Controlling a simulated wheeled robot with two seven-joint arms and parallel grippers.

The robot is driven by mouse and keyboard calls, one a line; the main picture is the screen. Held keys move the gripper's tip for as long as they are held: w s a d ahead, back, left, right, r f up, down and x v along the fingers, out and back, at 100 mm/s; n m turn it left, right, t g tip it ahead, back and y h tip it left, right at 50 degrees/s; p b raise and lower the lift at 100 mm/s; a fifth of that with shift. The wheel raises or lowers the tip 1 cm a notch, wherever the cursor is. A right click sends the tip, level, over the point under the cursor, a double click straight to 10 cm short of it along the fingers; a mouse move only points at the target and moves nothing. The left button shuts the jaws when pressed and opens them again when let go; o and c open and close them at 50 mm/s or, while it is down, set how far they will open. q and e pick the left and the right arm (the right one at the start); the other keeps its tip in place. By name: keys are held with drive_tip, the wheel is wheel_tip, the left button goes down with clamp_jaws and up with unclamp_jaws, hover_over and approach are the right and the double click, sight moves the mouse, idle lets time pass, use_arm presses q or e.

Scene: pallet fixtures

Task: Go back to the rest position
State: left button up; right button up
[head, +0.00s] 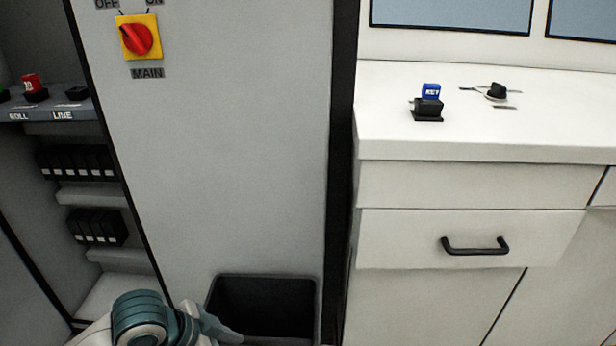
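My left arm comes in at the bottom left, with teal and white parts. My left gripper (218,328) is low in the head view, in front of the grey cabinet and at the lower left of a black open bin (265,306). Its fingers are small and partly cut off by the lower edge, so I cannot tell whether they are open or shut. I see nothing held in it. My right gripper is not in view.
A grey cabinet panel (230,150) bears a red rotary switch (138,38) on a yellow plate. Shelves with black blocks (77,162) are at left.

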use_arm(q)
drive_tip(key=s+a+f+n+y, duration=0.3)
drive_tip(key=s+a+f+n, duration=0.15)
drive_tip(key=s+f, duration=0.45)
drive_tip(key=s+a+f+n+y, duration=0.2)
drive_tip(key=s+a+f+n, duration=0.25)
drive_tip(key=s+f, duration=0.4)
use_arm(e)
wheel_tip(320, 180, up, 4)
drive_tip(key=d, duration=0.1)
use_arm(q)
drive_tip(key=d+f+t+p, duration=0.1)
drive_tip(key=f+p, duration=0.4)
drive_tip(key=f, duration=0.5)
drive_tip(key=d+f+t+h+p, duration=0.1)
drive_tip(key=d+f+p, duration=0.1)
drive_tip(key=f+p, duration=0.4)
wheel_tip(320, 180, down, 4)
drive_tip(key=shift+d+f+p, duration=0.2)
drive_tip(key=shift+d+p, duration=0.1)
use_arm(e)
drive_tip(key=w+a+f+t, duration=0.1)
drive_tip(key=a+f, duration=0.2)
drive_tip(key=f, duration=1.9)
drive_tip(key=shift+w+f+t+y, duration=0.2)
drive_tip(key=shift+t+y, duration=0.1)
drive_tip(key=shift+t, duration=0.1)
